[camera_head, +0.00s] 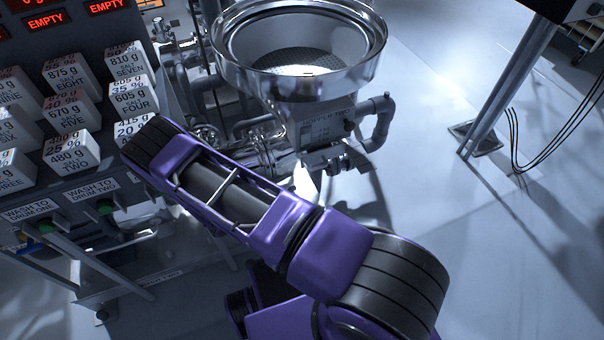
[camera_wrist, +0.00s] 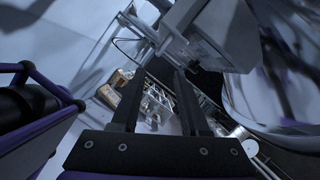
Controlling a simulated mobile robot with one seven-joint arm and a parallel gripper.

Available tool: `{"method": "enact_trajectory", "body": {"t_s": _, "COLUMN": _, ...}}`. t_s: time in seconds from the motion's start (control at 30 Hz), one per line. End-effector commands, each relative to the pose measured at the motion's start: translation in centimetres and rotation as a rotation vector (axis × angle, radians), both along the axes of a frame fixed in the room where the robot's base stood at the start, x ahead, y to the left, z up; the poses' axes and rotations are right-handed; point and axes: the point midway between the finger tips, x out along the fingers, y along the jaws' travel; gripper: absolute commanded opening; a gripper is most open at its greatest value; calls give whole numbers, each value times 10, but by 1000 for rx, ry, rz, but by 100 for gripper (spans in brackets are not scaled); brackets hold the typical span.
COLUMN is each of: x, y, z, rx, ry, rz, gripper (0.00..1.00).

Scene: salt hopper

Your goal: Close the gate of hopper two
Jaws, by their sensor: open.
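The hopper (camera_head: 325,118) has a wide, shiny metal bowl (camera_head: 232,75) on a grey body, with a small label on its front that I can only partly read, seemingly ending in "TWO". Below the body is a cluster of metal fittings (camera_head: 335,158); I cannot make out the gate or its position there. My purple and black arm crosses in front and hides part of the lower area. My gripper (camera_wrist: 158,74) shows in the wrist view with its two dark fingers apart and nothing between them. A pale grey boxy part (camera_wrist: 205,42) is just beyond the right fingertip.
Labelled white salt blocks (camera_head: 72,112) stand on a dark panel at the left, above the "wash to drum" controls (camera_head: 92,190). A grey pipe (camera_head: 378,122) bends beside the hopper. A metal post (camera_head: 510,85) and hanging cables stand at the right. Open floor lies between.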

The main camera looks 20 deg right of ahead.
Motion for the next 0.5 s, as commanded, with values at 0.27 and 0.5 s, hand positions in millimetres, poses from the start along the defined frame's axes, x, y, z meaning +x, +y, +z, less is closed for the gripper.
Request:
{"method": "enact_trajectory", "body": {"t_s": 0.27, "x": -12, "y": 32, "z": 8, "rx": 1, "ry": -1, "rz": -2, "gripper": 45}}
{"method": "enact_trajectory", "body": {"t_s": 0.5, "x": -14, "y": 35, "z": 9, "rx": 0, "ry": -1, "rz": -1, "gripper": 45}}
